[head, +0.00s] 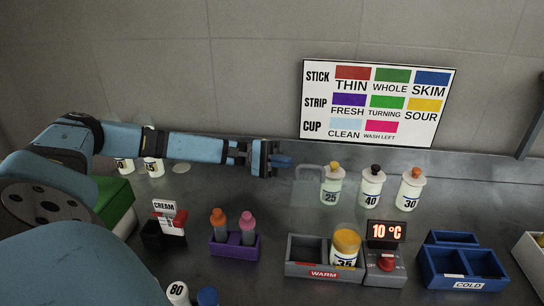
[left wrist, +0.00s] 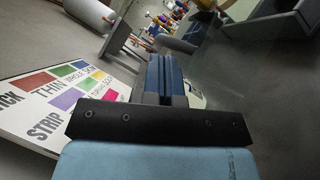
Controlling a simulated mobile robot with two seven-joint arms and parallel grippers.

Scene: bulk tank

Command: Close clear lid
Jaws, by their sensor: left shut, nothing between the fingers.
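A faint see-through piece with a pale loop-like upper edge (head: 309,168) stands on the counter left of the bottle marked 25 in the head view; it may be the clear lid, but its outline is hard to make out. My left gripper (head: 284,160) reaches in from the left, with its blue fingers closed and empty, just left of this piece. I cannot tell whether they touch. In the left wrist view the closed fingers (left wrist: 166,72) show with nothing between them. My right gripper is not in view.
Bottles marked 25 (head: 333,190), 40 (head: 371,190) and 30 (head: 410,190) stand at right. In front are a purple rack (head: 235,248), a grey WARM tray (head: 300,268), a 10 °C display (head: 386,232) and blue COLD bins (head: 460,265). A sign (head: 378,140) is behind.

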